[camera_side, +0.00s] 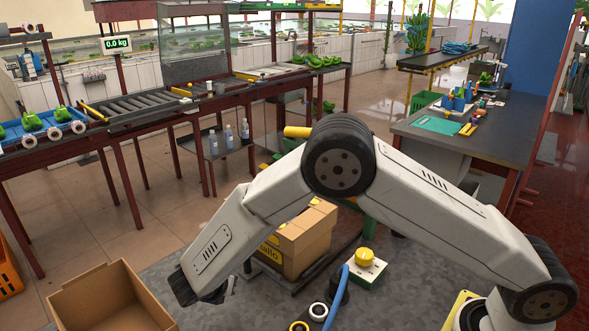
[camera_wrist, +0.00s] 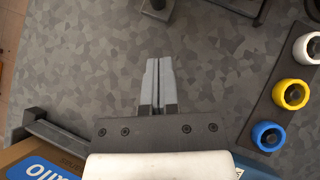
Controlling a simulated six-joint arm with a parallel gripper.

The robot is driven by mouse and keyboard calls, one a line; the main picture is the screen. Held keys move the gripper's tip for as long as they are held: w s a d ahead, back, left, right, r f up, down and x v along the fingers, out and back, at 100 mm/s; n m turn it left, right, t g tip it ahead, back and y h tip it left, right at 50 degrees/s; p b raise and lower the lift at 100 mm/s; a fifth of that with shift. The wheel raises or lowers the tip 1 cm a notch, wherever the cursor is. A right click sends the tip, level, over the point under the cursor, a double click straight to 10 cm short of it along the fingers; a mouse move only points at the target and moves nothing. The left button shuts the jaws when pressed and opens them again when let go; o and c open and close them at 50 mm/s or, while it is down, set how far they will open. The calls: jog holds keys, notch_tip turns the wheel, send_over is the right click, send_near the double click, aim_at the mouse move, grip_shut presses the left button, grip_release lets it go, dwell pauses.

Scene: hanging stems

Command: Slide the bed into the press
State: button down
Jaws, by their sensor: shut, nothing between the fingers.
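In the wrist view my gripper (camera_wrist: 158,62) points over the speckled grey surface, its two grey fingers together and empty. In the side view my arm hides the fingers. A cardboard box (camera_side: 305,238) sits on a dark low frame (camera_side: 325,266), which may be the bed; I cannot tell for certain. The frame is partly hidden by the box and my arm. In the wrist view a box corner with a blue label (camera_wrist: 38,170) and a dark rail (camera_wrist: 65,138) lie left of my gripper, apart from the fingers. I cannot clearly make out the press; my arm may hide part of it.
A control box with a yellow button (camera_side: 366,257) stands right of the cardboard box. A dark bar with white, yellow (camera_wrist: 292,94) and blue rings lies right of my gripper. An open carton (camera_side: 110,298) is at the lower left. The grey surface ahead of the fingers is mostly bare.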

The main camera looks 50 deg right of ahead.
aim_at(259, 260)
jog(key=d, duration=0.1)
jog(key=w+d+f, duration=0.2)
jog(key=shift+d+f, duration=0.1)
jog(key=shift+d, duration=0.25)
jog(key=shift+w+d, duration=0.2)
jog(key=shift+d, duration=0.25)
jog(key=shift+w+d, duration=0.2)
jog(key=shift+d, duration=0.25)
jog(key=shift+d, duration=2.2)
jog(key=shift+a, duration=0.2)
